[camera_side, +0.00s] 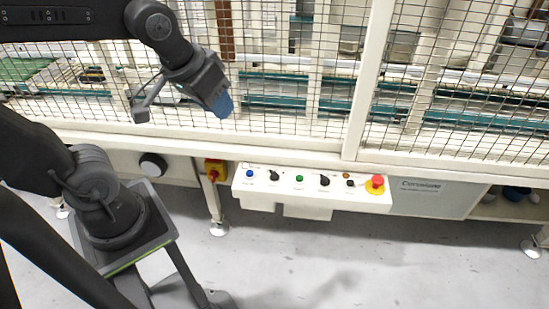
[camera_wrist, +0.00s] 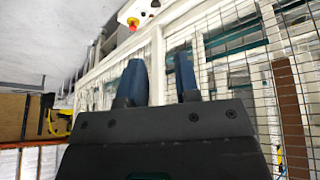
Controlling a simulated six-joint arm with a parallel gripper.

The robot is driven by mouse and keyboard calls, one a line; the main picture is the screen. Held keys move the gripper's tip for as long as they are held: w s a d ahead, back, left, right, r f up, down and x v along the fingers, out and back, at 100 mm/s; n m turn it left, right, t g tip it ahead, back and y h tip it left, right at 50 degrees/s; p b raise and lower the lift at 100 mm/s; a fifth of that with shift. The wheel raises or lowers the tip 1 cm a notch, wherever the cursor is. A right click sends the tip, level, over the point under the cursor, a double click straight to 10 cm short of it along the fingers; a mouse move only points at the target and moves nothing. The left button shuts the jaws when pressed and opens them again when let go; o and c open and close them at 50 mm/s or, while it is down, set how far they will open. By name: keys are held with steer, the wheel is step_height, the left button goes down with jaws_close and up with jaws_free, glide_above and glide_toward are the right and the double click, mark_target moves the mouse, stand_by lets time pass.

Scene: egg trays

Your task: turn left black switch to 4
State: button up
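The white control panel (camera_side: 310,194) is on the front of the machine in the side view. Its left black switch (camera_side: 274,176) sits between a blue button and a green button; its pointer and numbers are too small to read. A second black switch (camera_side: 324,180) is right of the green button. My gripper (camera_side: 222,105) is above and left of the panel, in front of the mesh and well apart from the switches. In the wrist view its two blue fingers (camera_wrist: 162,82) stand apart with nothing between them. The left black switch cannot be made out there.
A blue button (camera_side: 249,174), green button (camera_side: 299,179) and red emergency stop (camera_side: 377,182) share the panel. A yellow and red switch (camera_side: 214,171) is mounted to its left. Wire mesh (camera_side: 290,110) and a white frame rise behind. Floor in front is clear.

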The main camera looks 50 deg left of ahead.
steer(key=shift+o, duration=0.4)
steer(key=w+a+f+n+g, duration=0.1)
steer(key=w+f+n, duration=0.3)
steer(key=w, duration=0.4)
steer(key=shift+w+a, duration=0.35)
steer(key=shift+a, duration=0.3)
steer(key=n+g, duration=0.4)
steer(key=n, duration=0.8)
glide_above(274, 172)
step_height(274, 172, down, 26)
steer(key=shift+w+f, duration=0.1)
steer(key=shift+f, duration=4.5)
steer(key=shift+f, duration=0.25)
steer(key=shift+c, duration=0.3)
